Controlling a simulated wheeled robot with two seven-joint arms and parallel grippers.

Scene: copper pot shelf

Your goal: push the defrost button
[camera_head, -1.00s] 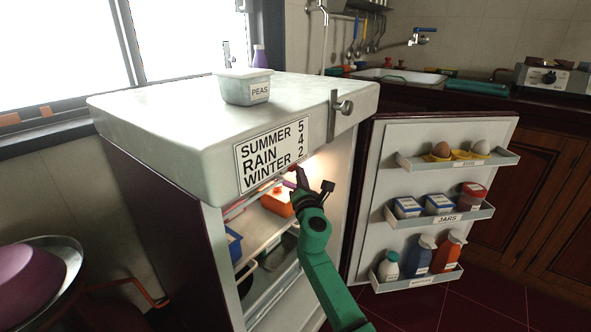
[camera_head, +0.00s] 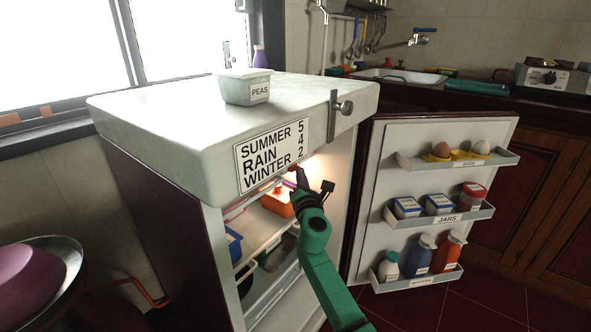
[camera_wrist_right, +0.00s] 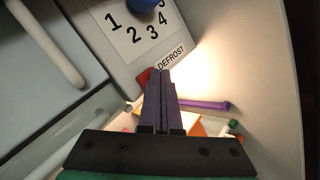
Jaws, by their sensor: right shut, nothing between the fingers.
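The open fridge (camera_head: 163,172) stands in the head view with a sign listing SUMMER, RAIN and WINTER on its front. In the right wrist view a panel shows numbers, a blue knob (camera_wrist_right: 143,5) and a DEFROST label (camera_wrist_right: 172,57). A red button (camera_wrist_right: 146,76) sits just below that label, partly hidden by my fingers. My right gripper (camera_head: 298,170) reaches into the top of the fridge. Its fingers (camera_wrist_right: 161,74) are shut and empty, with the tips at or very near the red button; I cannot tell whether they touch. My left gripper is not in view.
The fridge door (camera_head: 371,200) stands open on the right with eggs, jars and bottles on its racks. A PEAS tub (camera_head: 236,91) stands on the fridge top. Inside, an orange item (camera_head: 277,203) and a purple stick (camera_wrist_right: 205,105) lie near my gripper.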

